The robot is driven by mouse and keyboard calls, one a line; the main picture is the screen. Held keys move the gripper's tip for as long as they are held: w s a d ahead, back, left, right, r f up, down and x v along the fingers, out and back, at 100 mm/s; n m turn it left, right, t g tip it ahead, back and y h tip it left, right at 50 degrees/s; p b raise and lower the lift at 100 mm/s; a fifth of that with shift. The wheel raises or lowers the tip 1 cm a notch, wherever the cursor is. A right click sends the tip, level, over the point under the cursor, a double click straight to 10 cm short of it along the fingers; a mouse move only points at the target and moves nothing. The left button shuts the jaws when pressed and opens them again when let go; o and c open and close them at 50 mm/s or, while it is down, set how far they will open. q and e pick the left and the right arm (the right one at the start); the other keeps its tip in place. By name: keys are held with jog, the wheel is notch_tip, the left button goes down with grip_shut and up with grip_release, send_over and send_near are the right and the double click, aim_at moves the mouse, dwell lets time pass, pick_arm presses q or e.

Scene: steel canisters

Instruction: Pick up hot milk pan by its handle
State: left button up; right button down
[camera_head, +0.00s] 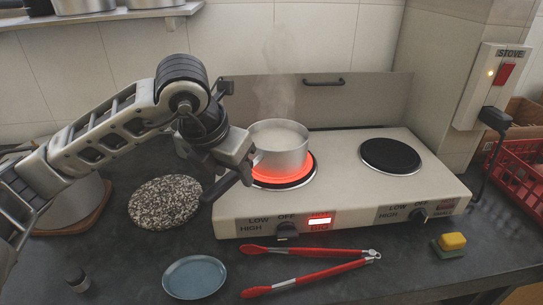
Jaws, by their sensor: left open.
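The milk pan (282,152) is a small steel pot with white milk in it, and steam rises above it. It stands on the left burner (287,180), which glows red-orange. What looks like its dark handle (216,190) points toward the lower left, partly hidden by my gripper. My left gripper (240,161) is open at the left side of the pan, close to the handle. I cannot tell whether it touches the handle or whether the handle lies between the fingers. My right gripper is not in view.
The right burner (390,154) is dark and empty. Red tongs (310,276), a blue plate (194,277) and a yellow sponge (452,242) lie in front of the stove. A speckled round stone slab (165,201) lies left. A red crate (515,165) stands right.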

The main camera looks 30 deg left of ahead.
pick_arm(q)
jog(key=c, duration=1)
jog(key=shift+r, duration=0.15)
dwell(0.7)
